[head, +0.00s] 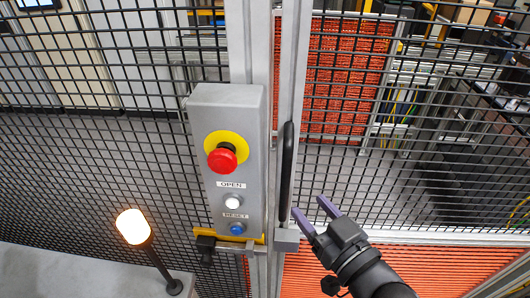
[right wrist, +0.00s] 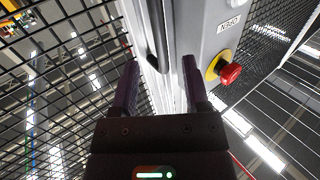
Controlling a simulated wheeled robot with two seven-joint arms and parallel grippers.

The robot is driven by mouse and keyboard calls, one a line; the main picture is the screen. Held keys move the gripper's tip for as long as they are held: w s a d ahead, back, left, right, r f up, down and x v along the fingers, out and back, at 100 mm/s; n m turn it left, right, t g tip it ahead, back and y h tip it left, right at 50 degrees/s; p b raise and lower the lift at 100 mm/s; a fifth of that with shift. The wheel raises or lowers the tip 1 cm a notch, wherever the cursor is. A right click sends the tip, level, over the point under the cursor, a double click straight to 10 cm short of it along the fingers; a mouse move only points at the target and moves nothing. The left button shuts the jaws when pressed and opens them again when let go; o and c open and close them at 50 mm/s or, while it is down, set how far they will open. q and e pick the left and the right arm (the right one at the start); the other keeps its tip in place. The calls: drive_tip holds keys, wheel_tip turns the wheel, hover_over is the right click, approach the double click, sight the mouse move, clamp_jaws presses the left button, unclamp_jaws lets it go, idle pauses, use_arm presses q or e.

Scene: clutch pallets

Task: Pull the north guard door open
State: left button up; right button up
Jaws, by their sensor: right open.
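The guard door (head: 298,70) is a black mesh panel in a grey frame, to the right of the fixed post in the head view. It looks shut, its frame flush beside the post. Its black vertical bar handle (head: 286,172) is on the frame's edge. My right gripper (head: 309,206) is open and empty, just right of the handle's lower part. In the right wrist view, the handle (right wrist: 157,38) lies ahead, between the lines of the two purple fingers (right wrist: 160,68). The fingers do not clearly touch it. My left gripper is not in view.
A grey control box (head: 227,100) with a red emergency button (head: 222,160), a white button and a blue button is left of the handle. A lit lamp (head: 133,227) stands at lower left. A latch block (head: 286,240) is below the handle. Orange stacks show behind the mesh.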

sight(288, 181)
drive_tip(key=x, duration=0.9)
drive_tip(key=shift+d+f, duration=0.1)
drive_tip(key=shift+f, duration=0.05)
clamp_jaws()
idle(1.0)
